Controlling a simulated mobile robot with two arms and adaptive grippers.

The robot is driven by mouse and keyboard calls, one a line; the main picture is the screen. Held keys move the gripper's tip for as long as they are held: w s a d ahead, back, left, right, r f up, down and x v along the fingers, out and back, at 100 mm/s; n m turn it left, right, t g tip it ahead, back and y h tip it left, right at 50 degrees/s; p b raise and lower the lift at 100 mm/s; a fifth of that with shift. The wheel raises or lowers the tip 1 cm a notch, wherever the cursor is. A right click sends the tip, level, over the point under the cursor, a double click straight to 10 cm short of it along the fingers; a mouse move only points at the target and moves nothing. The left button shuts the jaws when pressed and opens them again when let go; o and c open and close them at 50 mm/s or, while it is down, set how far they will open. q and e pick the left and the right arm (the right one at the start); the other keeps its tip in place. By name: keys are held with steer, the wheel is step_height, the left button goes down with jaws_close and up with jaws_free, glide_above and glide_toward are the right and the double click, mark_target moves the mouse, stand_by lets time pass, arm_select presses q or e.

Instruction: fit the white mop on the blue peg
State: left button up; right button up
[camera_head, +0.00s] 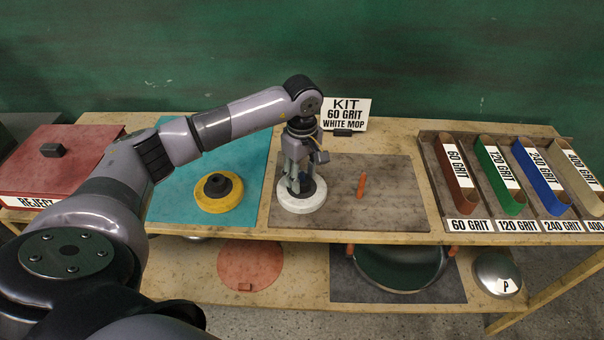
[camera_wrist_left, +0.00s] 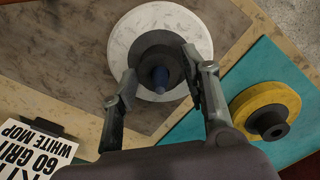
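The white mop (camera_head: 302,203) is a white disc with a dark hub. It lies flat at the left end of the grey-brown mat, and it also shows in the left wrist view (camera_wrist_left: 120,42). The blue peg (camera_wrist_left: 160,78) shows upright at the middle of the hub in the left wrist view; in the head view it is hidden. My left gripper (camera_head: 299,186) points down over the mop. Its fingers stand apart on opposite sides of the hub and peg; whether they touch the hub I cannot tell. My right gripper is not in view.
A yellow disc with a dark hub (camera_head: 219,194) lies on the teal mat (camera_head: 166,208) to the left. An orange stick (camera_head: 361,186) lies right of the mop. The kit sign (camera_head: 346,113) stands behind. Grit belts (camera_head: 455,166) fill the right rack; a red reject box (camera_head: 70,160) is far left.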

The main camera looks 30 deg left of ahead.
arm_select(q)
steer(key=shift+o, duration=1.2)
step_height(320, 180, up, 12)
